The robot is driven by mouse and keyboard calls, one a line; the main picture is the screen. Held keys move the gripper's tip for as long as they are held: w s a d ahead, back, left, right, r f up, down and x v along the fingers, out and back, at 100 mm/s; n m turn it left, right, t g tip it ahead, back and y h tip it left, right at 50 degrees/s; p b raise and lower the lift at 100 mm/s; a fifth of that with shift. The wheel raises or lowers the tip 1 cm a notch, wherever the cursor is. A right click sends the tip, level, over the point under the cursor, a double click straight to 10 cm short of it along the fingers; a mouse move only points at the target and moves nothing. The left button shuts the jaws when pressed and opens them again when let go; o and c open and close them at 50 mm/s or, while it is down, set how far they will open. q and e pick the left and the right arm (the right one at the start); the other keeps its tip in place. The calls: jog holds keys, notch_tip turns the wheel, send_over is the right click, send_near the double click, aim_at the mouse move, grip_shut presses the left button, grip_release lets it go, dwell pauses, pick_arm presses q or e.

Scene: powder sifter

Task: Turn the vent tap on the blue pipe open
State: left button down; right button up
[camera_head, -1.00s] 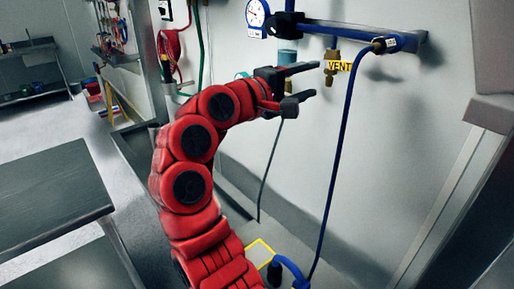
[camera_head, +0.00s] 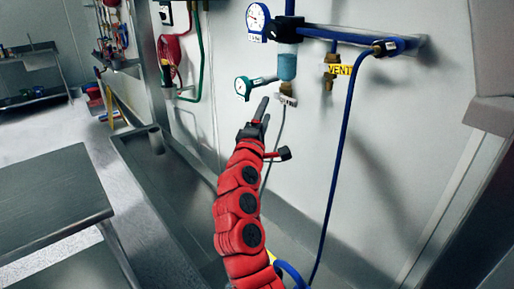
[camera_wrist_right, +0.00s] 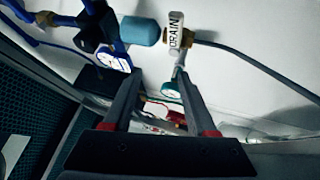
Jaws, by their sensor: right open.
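The blue pipe (camera_head: 335,35) runs along the wall at the upper right. The vent tap, a brass fitting (camera_head: 329,82) with a yellow VENT label (camera_head: 341,70), hangs below it. My right gripper (camera_head: 272,130) is open and empty, to the lower left of the vent tap and apart from it. It is just below the drain tap (camera_head: 287,98). In the right wrist view, the open fingers (camera_wrist_right: 157,82) point toward the wall, with the white DRAIN label (camera_wrist_right: 175,32) beyond them. My left gripper is not in view.
A blue bowl (camera_head: 287,66) hangs between pipe and drain tap. A white gauge (camera_head: 258,17) and a small green-rimmed gauge (camera_head: 243,87) are nearby. A blue hose (camera_head: 338,165) hangs down the wall on the right. A grey table (camera_head: 50,190) stands at left.

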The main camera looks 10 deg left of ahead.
notch_tip(320, 180, down, 10)
jog(key=a+n+y, duration=0.2)
jog(key=y, duration=0.6)
jog(key=shift+f+n, duration=0.2)
jog(key=shift+n, duration=0.2)
jog(key=shift+s, duration=0.1)
